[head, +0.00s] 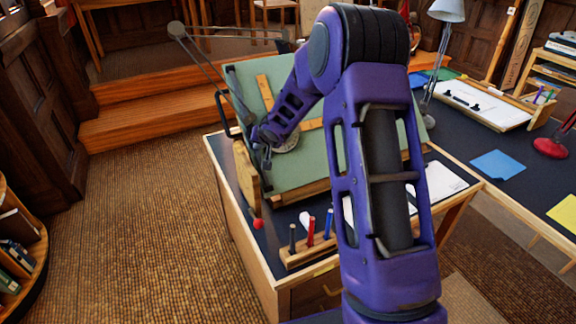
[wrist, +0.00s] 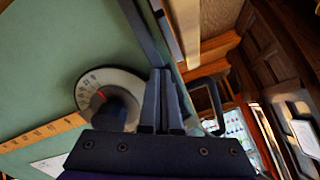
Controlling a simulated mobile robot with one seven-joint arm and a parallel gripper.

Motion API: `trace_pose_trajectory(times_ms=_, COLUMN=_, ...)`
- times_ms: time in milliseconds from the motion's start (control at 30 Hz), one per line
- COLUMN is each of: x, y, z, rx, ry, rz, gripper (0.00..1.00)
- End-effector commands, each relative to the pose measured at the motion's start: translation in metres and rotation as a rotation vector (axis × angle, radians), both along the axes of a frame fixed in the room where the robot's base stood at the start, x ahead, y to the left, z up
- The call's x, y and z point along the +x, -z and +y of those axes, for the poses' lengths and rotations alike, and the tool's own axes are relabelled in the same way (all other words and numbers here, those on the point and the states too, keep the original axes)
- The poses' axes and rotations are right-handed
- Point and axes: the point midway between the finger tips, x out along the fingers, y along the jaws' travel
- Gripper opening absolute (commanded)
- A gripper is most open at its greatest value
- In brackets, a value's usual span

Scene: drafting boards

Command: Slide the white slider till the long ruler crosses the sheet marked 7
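The green drafting board (head: 330,165) carries a wooden ruler arm (head: 265,92) running up it and another (head: 312,124) to the right, partly behind my arm. In the wrist view, one ruler (wrist: 42,134) meets a round numbered dial (wrist: 88,90) with a red mark and dark knob. My gripper (head: 262,142) is by the board's left edge. In the wrist view its fingers (wrist: 165,75) look closed together beside the dark edge rail (wrist: 142,28). I see nothing between them. I cannot make out the white slider. A white sheet (wrist: 62,163) shows only partly; I read no 7.
A pen rack (head: 308,248) stands in front of the board, with a red knob (head: 257,224) at its lower left. A second desk with a blue sheet (head: 499,165) is at right. The floor at left is clear.

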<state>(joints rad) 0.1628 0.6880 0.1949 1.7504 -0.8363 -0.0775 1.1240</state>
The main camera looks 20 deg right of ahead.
Motion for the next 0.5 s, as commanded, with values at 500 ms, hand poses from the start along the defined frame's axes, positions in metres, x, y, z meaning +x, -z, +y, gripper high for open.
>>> trace_pose_trajectory(times_ms=500, x=0.022, y=-0.022, z=0.005, rx=0.003, ry=0.0, rz=-0.005, gripper=0.0)
